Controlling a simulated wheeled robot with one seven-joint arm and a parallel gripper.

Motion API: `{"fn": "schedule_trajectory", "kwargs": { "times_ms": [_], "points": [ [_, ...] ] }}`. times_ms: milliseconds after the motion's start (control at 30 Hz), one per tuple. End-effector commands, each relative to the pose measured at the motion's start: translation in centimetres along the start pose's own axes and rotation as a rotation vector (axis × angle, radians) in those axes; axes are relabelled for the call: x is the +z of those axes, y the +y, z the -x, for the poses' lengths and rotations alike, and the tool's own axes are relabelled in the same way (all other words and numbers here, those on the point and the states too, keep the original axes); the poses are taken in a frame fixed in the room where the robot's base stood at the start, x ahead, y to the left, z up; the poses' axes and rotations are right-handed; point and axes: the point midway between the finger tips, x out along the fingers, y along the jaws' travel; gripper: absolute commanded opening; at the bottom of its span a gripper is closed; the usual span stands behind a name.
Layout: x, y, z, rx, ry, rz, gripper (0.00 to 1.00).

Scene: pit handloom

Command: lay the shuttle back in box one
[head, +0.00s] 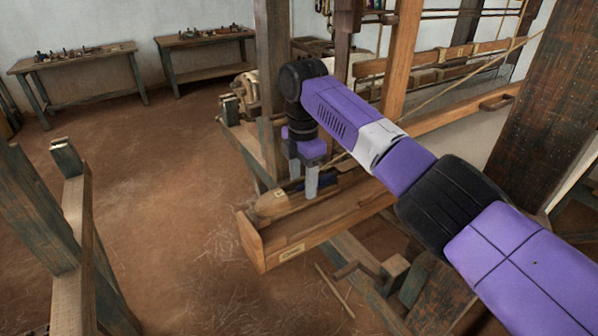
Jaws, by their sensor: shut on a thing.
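The shuttle (273,204) is a long wooden piece with a pale pointed end and a darker middle. It shows in the head view inside or just over an open wooden box (340,221), along its length. The box has a small label (292,252) on its front, too small to read. My gripper (304,188) points down over the box, with its two grey fingers shut on the shuttle. I cannot tell whether the shuttle touches the box floor. The fingers and my arm hide part of the shuttle and the box's far right part.
Upright loom posts stand behind (272,80) and at the right (550,100), close to my arm. A timber frame (75,230) stands at the left. Two benches with small items (75,62) line the back wall. The earthen floor at left centre is open.

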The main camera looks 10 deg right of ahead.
Motion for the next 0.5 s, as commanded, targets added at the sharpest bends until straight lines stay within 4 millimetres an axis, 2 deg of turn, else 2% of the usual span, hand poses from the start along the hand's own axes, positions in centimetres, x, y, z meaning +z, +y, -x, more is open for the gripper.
{"fn": "schedule_trajectory", "kwargs": {
  "times_ms": [267, 500],
  "points": [
    [0.0, 0.0, -0.9, -0.001, -0.001, 0.0, 0.0],
    [0.0, 0.0, -2.5, 0.0, -0.001, -0.001, 0.0]
  ]
}}
